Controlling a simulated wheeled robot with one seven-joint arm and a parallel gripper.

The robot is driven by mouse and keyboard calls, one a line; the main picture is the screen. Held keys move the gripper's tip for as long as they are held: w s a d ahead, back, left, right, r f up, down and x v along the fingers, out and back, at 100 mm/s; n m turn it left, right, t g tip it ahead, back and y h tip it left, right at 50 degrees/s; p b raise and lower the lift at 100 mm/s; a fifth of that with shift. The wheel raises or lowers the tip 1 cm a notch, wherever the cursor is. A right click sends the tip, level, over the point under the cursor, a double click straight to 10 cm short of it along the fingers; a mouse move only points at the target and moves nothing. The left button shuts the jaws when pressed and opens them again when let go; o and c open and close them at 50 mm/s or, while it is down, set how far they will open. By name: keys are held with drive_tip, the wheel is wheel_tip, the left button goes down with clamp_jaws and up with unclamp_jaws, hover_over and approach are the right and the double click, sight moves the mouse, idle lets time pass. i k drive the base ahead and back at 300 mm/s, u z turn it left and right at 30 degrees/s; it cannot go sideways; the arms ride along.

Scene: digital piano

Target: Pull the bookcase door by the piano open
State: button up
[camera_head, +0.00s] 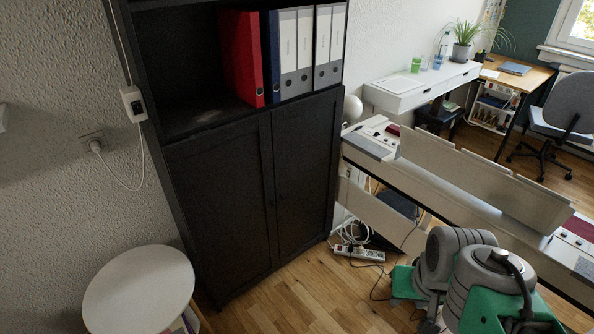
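The black bookcase (205,128) stands against the wall left of the middle. Its lower part has two black doors, and both look shut. The door by the piano (308,165) is the narrower-looking right one, with a small dark knob near its left edge, by the seam. The other door (218,215) is to its left. The white digital piano (440,185) stands just right of the bookcase. My arm's grey and green links show at the lower right, in front of the piano and apart from the bookcase. My gripper cannot be made out in this view.
Wooden floor (290,300) lies clear before the doors. A white power strip (358,252) with cables lies near the bookcase's right corner. A round white table (138,290) stands at lower left. A desk and chair stand behind.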

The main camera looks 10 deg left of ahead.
sight(306, 131)
drive_tip(key=i, duration=1.1)
drive_tip(key=u, duration=2.65)
